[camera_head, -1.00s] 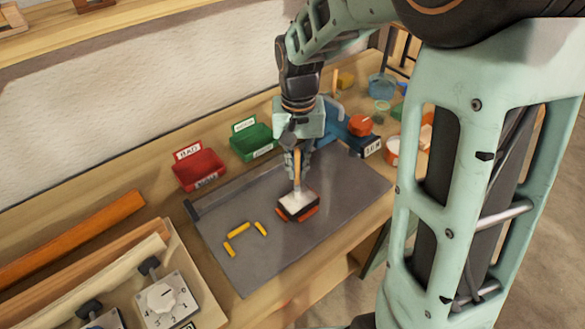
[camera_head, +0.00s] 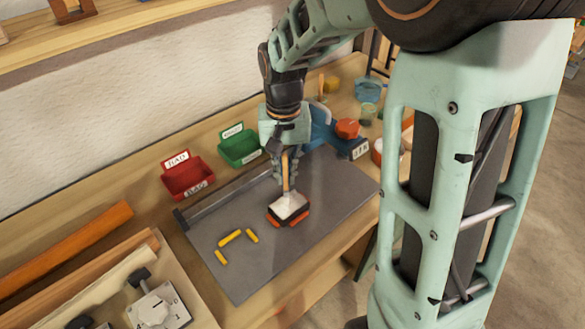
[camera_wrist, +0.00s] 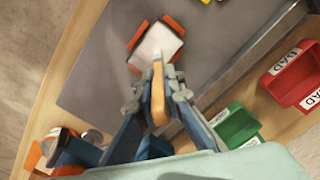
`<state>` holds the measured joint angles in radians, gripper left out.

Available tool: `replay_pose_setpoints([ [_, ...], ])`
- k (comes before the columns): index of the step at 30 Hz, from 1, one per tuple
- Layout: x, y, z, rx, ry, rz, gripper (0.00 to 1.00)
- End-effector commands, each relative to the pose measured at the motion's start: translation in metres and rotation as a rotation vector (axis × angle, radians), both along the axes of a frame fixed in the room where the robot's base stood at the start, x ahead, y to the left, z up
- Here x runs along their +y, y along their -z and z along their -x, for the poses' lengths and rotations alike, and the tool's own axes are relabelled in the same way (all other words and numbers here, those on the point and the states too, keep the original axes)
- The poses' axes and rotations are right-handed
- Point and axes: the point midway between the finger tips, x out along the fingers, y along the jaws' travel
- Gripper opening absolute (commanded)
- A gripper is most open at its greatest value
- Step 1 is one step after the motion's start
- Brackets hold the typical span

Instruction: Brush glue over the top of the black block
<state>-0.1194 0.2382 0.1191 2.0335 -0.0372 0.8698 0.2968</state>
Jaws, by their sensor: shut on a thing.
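The black block (camera_head: 289,208) sits on the grey mat, with orange pieces against its sides. Its top looks mostly white in the head view, and a broad white face with a thin dark edge shows in the wrist view (camera_wrist: 157,45). My gripper (camera_head: 288,168) is shut on the brush, whose wooden handle (camera_head: 285,164) stands nearly upright above the block. In the wrist view my gripper (camera_wrist: 158,76) holds the handle (camera_wrist: 158,98), with the brush's lower end at the block's near edge. The bristles blend with the white, so exact contact is hard to tell.
Yellow pieces (camera_head: 231,237) lie on the grey mat (camera_head: 262,270) left of the block. A red bin (camera_head: 187,179) and a green bin (camera_head: 239,150) stand behind the mat. A blue tool with an orange knob (camera_head: 347,128) is at the back right. The mat's front is clear.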

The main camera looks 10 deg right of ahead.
Motion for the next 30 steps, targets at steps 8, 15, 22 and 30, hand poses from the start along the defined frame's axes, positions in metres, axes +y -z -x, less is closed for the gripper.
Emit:
replay_pose_setpoints([
  [8,0.01,0.001,0.008,0.004,-0.002,0.0,0.0],
  [15,0.028,0.0,0.02,0.004,-0.003,0.0,0.0],
  [22,0.033,-0.001,0.023,0.002,0.0,0.0,0.0],
  [30,0.016,-0.001,0.012,0.003,0.003,0.0,0.0],
])
